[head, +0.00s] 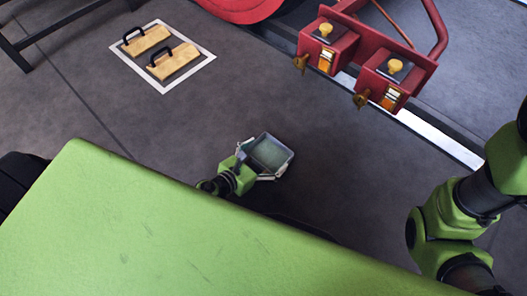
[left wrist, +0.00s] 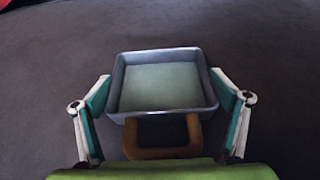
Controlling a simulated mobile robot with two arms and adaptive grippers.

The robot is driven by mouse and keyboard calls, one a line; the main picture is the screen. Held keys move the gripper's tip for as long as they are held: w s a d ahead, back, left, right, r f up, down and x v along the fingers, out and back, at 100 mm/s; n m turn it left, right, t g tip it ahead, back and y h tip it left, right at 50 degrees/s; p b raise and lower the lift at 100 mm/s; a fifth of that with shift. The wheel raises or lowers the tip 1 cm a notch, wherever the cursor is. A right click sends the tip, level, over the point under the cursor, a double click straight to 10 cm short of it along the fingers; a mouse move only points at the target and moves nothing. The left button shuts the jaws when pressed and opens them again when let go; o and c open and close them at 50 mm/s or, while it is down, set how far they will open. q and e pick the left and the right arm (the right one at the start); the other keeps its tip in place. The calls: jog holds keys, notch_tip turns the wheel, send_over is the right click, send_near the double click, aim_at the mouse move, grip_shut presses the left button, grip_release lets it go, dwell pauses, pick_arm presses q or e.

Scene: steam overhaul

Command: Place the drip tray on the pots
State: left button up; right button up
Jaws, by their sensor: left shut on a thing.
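The drip tray (head: 269,154) is a shallow, square grey tray with a pale green inside. In the left wrist view the tray (left wrist: 163,85) has a brown looped handle (left wrist: 162,137) on its near side. My left gripper (head: 252,166) is shut on the tray and holds it over the dark floor, just beyond the green surface. Its fingers show on both sides of the tray's near end. Two red box-shaped pots with yellow knobs, the left pot (head: 327,44) and the right pot (head: 396,79), are at the upper right, apart from the tray. My right gripper is not in view.
Brass taps (head: 362,98) stick out from the pots. A red frame and a pale rail (head: 445,146) lie around and below them. Two wooden blocks with black handles (head: 172,62) lie inside a white floor outline (head: 205,62). Open floor lies between tray and pots.

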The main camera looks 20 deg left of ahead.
pick_arm(q)
jog(key=shift+r, duration=0.15)
jog(key=shift+d, duration=0.1)
jog(key=o, duration=1.2)
jog(key=shift+f, duration=0.2)
jog(key=shift+c, duration=0.2)
jog(key=shift+r, duration=0.1)
jog(key=shift+s+r, duration=0.1)
jog(key=shift+r, duration=0.05)
jog(key=v, duration=1.2)
